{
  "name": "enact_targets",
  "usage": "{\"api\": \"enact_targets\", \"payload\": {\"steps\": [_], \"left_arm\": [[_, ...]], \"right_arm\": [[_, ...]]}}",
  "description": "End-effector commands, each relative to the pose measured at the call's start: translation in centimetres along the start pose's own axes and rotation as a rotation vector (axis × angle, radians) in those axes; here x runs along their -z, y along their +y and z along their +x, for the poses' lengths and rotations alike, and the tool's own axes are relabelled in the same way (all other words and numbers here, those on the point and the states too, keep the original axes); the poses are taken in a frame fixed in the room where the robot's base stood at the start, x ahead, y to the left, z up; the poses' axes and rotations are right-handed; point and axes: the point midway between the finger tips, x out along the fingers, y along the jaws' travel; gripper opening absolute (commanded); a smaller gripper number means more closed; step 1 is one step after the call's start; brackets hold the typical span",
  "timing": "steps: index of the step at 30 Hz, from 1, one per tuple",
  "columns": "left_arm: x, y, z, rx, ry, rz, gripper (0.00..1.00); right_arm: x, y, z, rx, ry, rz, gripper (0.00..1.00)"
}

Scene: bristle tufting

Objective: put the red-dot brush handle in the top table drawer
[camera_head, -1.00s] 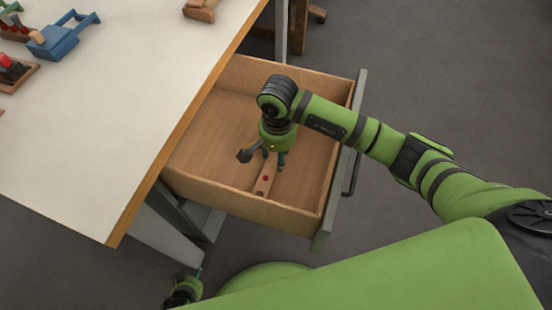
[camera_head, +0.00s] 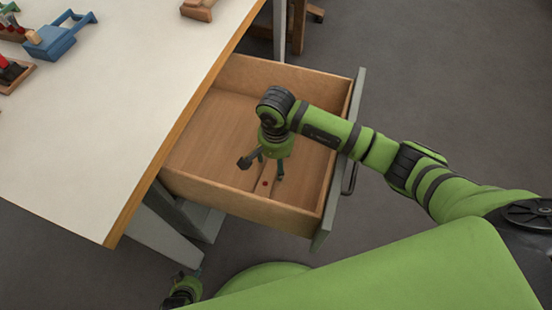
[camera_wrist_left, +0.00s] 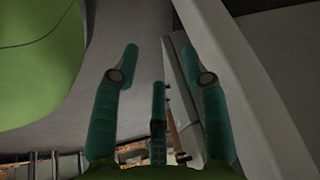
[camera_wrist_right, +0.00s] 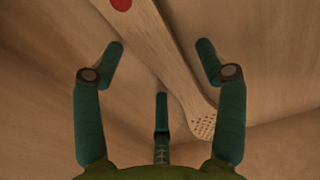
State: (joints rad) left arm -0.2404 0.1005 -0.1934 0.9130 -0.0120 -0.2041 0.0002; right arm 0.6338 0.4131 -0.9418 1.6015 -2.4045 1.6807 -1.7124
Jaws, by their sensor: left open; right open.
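The red-dot brush handle (camera_head: 265,184) lies inside the open top drawer (camera_head: 205,187), close to the drawer's near wall. In the right wrist view the wooden handle (camera_wrist_right: 165,60) shows its red dot at the top and a perforated end lower right. My right gripper (camera_head: 267,172) is over the drawer, just above the handle. Its fingers (camera_wrist_right: 160,65) are spread and apart from the handle, which passes between them in that view. My left gripper (camera_wrist_left: 160,65) is open and empty, low beside the table; only part of it shows at the bottom of the head view.
The white table (camera_head: 110,100) stands at left, its wooden edge beside the drawer. A blue fixture (camera_head: 58,38) and a wooden block (camera_head: 197,9) are on it. The drawer front (camera_head: 342,165) stands out over grey floor. The rest of the drawer is empty.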

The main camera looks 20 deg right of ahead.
Motion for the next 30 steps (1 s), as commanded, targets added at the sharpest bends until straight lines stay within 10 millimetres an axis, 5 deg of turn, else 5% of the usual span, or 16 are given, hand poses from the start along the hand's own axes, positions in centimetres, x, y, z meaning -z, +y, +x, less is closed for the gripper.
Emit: {"api": "enact_targets", "payload": {"steps": [5,18,30], "left_arm": [[-0.3,-0.1,-0.1,0.001,0.007,0.004,0.45],[-0.3,-0.2,-0.1,0.001,0.022,0.007,0.45],[0.5,-0.4,0.0,0.003,0.034,0.009,0.45]], "right_arm": [[0.1,-0.1,-1.9,0.004,0.005,-0.001,0.72],[0.1,-0.1,-10.7,0.002,0.003,-0.001,0.72],[0.0,0.0,-12.3,0.0,0.0,0.0,0.72]]}}
